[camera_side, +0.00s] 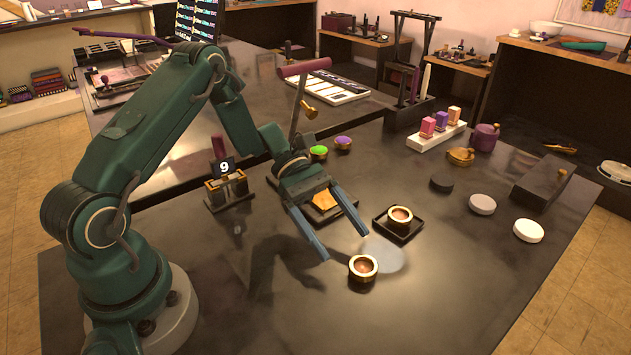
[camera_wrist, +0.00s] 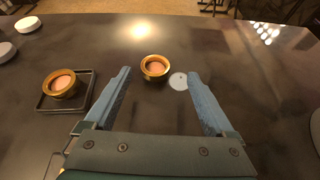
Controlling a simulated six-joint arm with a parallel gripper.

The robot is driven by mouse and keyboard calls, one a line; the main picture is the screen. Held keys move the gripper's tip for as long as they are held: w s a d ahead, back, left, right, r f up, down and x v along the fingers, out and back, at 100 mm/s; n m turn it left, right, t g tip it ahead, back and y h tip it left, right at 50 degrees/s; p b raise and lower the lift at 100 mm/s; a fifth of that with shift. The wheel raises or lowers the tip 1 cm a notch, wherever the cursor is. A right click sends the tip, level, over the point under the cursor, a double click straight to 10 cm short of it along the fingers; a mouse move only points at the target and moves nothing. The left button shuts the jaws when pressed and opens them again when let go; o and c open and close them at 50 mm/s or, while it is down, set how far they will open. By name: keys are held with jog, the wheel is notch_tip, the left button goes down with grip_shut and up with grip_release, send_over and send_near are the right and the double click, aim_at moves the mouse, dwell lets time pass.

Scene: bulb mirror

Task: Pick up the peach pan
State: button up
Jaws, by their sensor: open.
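Two gold-rimmed round pans with peach-brown insides are in view, and I cannot tell for sure which one the task means. One pan (camera_side: 363,269) stands on the bare dark table, and in the wrist view this pan (camera_wrist: 155,68) shows between and just beyond my fingertips. The other pan (camera_side: 400,216) sits in a square black tray (camera_side: 386,232); it is at the left in the wrist view (camera_wrist: 60,83). My gripper (camera_side: 344,245) is open and empty, its blue fingers spread above the table beside the loose pan. In the wrist view my gripper (camera_wrist: 159,73) appears to touch nothing.
A pale round patch (camera_side: 384,254) shows on the table near the loose pan. Green (camera_side: 319,152) and purple (camera_side: 343,142) pots stand behind my gripper. A stand marked 9 (camera_side: 226,185) is left of it. Black, grey and white discs (camera_side: 528,230) lie to the right. The front table is clear.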

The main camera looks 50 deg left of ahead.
aim_at(366, 271)
jog(key=shift+w+f+n+t, duration=0.25)
jog(key=shift+f+n+t, duration=0.05)
jog(key=shift+f+n, duration=0.25)
jog(key=shift+x, duration=2.45)
jog(key=shift+r, duration=0.1)
jog(key=c, duration=1.4)
